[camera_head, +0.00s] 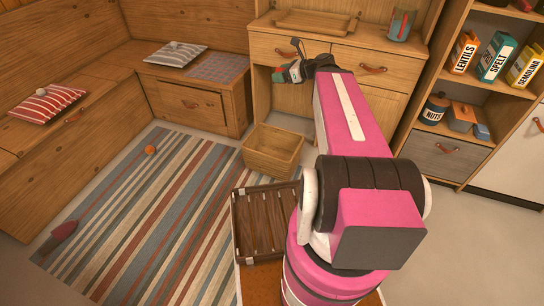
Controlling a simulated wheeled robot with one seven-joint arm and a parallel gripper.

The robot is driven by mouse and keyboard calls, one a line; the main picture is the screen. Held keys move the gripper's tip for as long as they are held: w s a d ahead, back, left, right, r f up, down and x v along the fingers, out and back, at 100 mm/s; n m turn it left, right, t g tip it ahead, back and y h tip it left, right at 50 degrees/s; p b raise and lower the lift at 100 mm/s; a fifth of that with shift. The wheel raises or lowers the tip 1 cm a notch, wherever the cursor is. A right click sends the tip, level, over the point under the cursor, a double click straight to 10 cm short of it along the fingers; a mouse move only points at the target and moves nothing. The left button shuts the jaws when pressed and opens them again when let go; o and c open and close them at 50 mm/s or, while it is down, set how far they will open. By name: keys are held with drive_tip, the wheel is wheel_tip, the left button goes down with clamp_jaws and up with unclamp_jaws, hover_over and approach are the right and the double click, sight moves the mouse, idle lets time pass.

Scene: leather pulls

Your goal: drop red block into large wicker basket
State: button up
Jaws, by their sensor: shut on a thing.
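My gripper (284,73) is at the far end of my pink arm, in front of the wooden cabinet and raised above the floor. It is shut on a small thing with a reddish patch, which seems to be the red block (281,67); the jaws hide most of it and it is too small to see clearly. A tan woven basket (268,165) stands on the floor before the cabinet, nearer to me than the gripper. Its top is open. The gripper is beyond the basket and apart from it.
A brown slatted crate (240,225) lies nearer than the basket. A drawer cabinet (390,90) with a tray (315,22) stands behind the gripper. Shelves are at right, benches at left. A small orange ball (150,150) lies on the striped rug (130,210), which is mostly clear.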

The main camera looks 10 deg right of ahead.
drive_tip(key=w+f, duration=0.3)
drive_tip(key=w+d+f, duration=0.1)
drive_tip(key=w+f, duration=0.1)
drive_tip(key=f, duration=0.1)
drive_tip(key=w+f, duration=0.3)
drive_tip(key=shift+w+d, duration=0.15)
drive_tip(key=shift+w, duration=0.15)
drive_tip(key=shift+c, duration=0.5)
drive_tip(key=w+f, duration=0.7)
drive_tip(key=f, duration=0.5)
drive_tip(key=shift+d, duration=0.45)
drive_tip(key=w+f, duration=0.1)
drive_tip(key=f, duration=0.3)
drive_tip(key=w+f, duration=0.2)
drive_tip(key=f, duration=0.3)
drive_tip(key=w+f, duration=0.2)
drive_tip(key=f, duration=0.2)
drive_tip(key=shift+d+f, duration=0.15)
drive_tip(key=shift+d, duration=0.1)
drive_tip(key=c, duration=0.4)
wheel_tip(320, 180, down, 22)
drive_tip(key=w, duration=0.2)
drive_tip(key=shift+r, duration=0.2)
drive_tip(key=shift+w, duration=0.1)
drive_tip(key=o, duration=1.2)
drive_tip(key=shift+o, duration=0.2)
